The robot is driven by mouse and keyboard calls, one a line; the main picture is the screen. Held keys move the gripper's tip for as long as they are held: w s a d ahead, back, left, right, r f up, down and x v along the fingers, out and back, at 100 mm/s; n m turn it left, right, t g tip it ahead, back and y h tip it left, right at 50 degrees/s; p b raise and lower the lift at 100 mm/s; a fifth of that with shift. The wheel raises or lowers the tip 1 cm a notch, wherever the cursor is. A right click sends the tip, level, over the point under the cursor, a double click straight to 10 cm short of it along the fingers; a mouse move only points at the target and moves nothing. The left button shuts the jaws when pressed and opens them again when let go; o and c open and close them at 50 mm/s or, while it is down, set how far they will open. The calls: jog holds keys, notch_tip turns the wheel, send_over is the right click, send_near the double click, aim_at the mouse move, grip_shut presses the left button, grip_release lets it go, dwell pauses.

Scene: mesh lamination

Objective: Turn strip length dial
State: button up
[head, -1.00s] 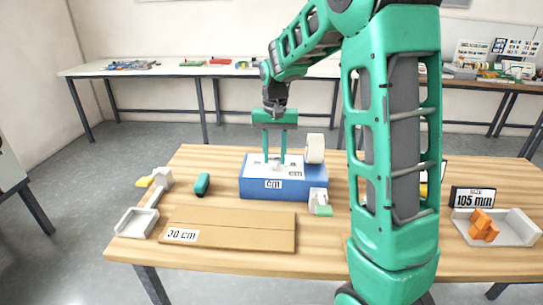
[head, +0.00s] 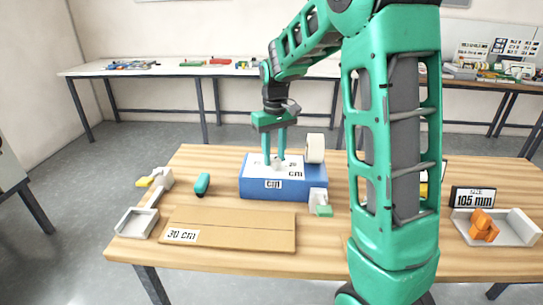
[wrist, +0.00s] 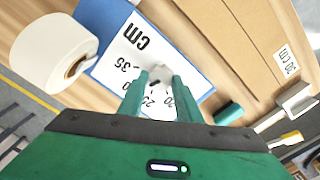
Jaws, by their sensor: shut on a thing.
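The strip length dial (wrist: 162,76) is a small pale knob on a white numbered plate marked "cm" (wrist: 128,55). It sits on top of the blue box (head: 290,189) in the middle of the table. My gripper (head: 274,160) points down over the box, with its fingers around the dial; in the wrist view the fingertips (wrist: 160,84) are shut on it. The fingers hide part of the dial and its numbers. Marks near 20, 25 and 35 show around it.
A white roll (head: 315,148) stands at the box's back right. A brown board marked 30 cm (head: 230,226) lies in front. A teal piece (head: 202,184) and a white tray (head: 138,222) are at left. A "105 mm" sign (head: 472,199) and orange piece (head: 484,226) are at right.

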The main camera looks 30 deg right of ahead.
aim_at(274, 159)
jog(key=shift+w, duration=0.1)
dwell(0.3)
jog(key=o, duration=1)
jog(key=shift+o, duration=0.2)
jog(key=shift+r, duration=0.1)
notch_tip(274, 159, up, 11)
jog(key=shift+f, duration=0.2)
jog(key=s+d+f+m, duration=0.1)
jog(key=s+f+m, duration=0.2)
jog(key=s, duration=1.4)
jog(key=s+d+f+m, duration=0.1)
jog(key=s+f+m, duration=0.2)
jog(key=s+f, duration=0.4)
jog(key=s, duration=0.9)
jog(key=shift+s+d, duration=0.2)
jog(key=shift+s, duration=0.2)
